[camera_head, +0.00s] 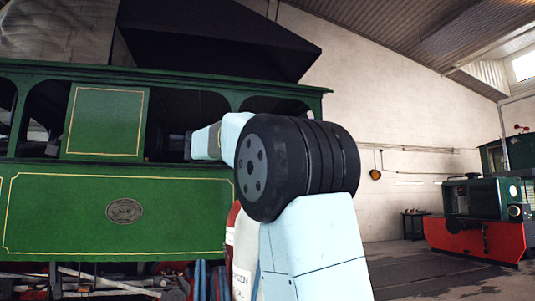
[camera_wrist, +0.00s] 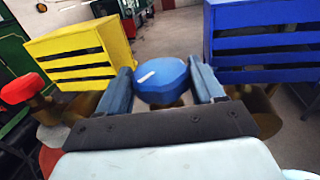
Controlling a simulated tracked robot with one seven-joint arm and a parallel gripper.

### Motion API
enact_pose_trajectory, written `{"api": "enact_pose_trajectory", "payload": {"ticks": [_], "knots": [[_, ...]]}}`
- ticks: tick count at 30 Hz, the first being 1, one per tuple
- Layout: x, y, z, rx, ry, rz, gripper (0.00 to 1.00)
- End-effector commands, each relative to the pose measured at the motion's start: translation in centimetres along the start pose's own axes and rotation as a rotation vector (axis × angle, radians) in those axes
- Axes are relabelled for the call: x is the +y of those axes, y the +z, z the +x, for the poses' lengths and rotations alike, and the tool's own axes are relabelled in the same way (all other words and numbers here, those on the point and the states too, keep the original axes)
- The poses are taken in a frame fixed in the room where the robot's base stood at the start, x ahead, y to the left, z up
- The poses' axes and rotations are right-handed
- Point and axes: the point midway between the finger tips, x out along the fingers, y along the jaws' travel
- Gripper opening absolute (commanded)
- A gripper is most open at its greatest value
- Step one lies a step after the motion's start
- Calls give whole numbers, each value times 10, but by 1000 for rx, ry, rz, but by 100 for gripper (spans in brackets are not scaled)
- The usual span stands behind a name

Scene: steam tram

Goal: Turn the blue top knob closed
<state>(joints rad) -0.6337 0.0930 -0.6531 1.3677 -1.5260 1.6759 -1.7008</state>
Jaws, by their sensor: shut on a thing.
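The blue top knob (camera_wrist: 162,84) is a round, faceted cap with a white mark on its top, in the middle of the wrist view. My gripper (camera_wrist: 160,70) is around it, with one blue-grey finger on the left and one on the right. The fingers are shut on its sides. The stem under the knob is mostly hidden by my gripper's dark crossbar. In the head view, my arm covers the knob, and my gripper cannot be made out there.
In the wrist view, a yellow slatted box (camera_wrist: 82,52) stands left and a blue slatted box (camera_wrist: 262,40) right, both close to my fingers. A red knob (camera_wrist: 20,88) is at far left. The head view shows a green tram (camera_head: 60,215) and a red-and-green locomotive (camera_head: 475,235).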

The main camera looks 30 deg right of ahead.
Motion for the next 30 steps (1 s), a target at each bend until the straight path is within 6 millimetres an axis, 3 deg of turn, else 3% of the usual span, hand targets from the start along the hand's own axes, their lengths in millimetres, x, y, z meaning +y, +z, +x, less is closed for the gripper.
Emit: {"api": "enact_pose_trajectory", "payload": {"ticks": [15,30], "knots": [[8,1,2,-8,-394,3,37],[10,0,4,-9,-670,2,37]]}}
